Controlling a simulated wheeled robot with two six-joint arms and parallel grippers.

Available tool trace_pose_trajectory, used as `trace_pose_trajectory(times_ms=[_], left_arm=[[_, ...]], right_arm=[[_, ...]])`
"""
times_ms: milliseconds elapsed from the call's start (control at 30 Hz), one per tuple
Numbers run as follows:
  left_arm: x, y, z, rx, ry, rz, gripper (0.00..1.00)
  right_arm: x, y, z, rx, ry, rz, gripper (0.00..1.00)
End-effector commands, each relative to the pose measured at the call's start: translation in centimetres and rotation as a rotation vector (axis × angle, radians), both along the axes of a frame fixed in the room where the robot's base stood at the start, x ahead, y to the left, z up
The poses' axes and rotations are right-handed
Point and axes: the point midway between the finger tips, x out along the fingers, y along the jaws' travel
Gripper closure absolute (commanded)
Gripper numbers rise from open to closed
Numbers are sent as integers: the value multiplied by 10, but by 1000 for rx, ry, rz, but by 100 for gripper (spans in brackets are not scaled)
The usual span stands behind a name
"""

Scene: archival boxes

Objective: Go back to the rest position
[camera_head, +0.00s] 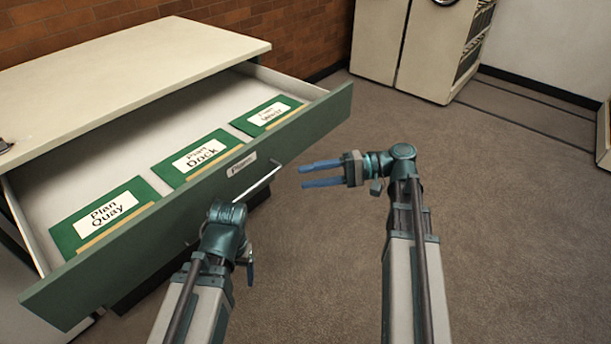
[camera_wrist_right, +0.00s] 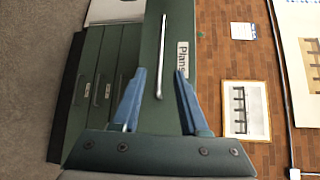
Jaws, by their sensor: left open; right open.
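My right gripper (camera_head: 320,174) is open and empty, its two blue fingers pointing left toward the front of the pulled-out drawer, clear of it. In the right wrist view its fingers (camera_wrist_right: 160,103) are spread, with the drawer's bar handle (camera_wrist_right: 163,60) seen between and beyond them. My left gripper (camera_head: 225,212) is near the drawer front, low in the picture; its fingers are mostly hidden. The green drawer front (camera_head: 130,252) carries a "Plans" label (camera_wrist_right: 183,62). Inside lie three green folders: "Plan Quay" (camera_head: 80,240), "Plan Dock" (camera_head: 168,172) and a third (camera_head: 266,111).
The cabinet's cream top (camera_head: 110,75) lies behind the open drawer, and closed drawers (camera_wrist_right: 103,90) show in the right wrist view. A pale cabinet (camera_head: 400,45) stands at the back. The carpet (camera_head: 510,230) to the right is clear. Framed pictures (camera_wrist_right: 246,108) hang on the brick wall.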

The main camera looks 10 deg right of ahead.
Motion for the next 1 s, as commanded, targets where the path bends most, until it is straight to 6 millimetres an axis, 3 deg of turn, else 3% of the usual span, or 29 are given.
trace_pose_trajectory(times_ms=[333,467,567,733,900,1000], left_arm=[[0,0,0,0,0,0,20],[0,0,0,0,0,0,20],[0,0,0,0,0,0,20],[0,0,0,0,0,0,20],[0,0,0,0,0,0,20],[0,0,0,0,0,0,20]], right_arm=[[0,1,0,-1,0,0,56],[-5,18,-14,-60,20,28,56],[-17,51,-44,-201,55,89,56],[-55,103,-113,-573,87,237,56],[-88,118,-163,-947,37,372,56],[-100,116,-178,-1123,-12,430,56]])
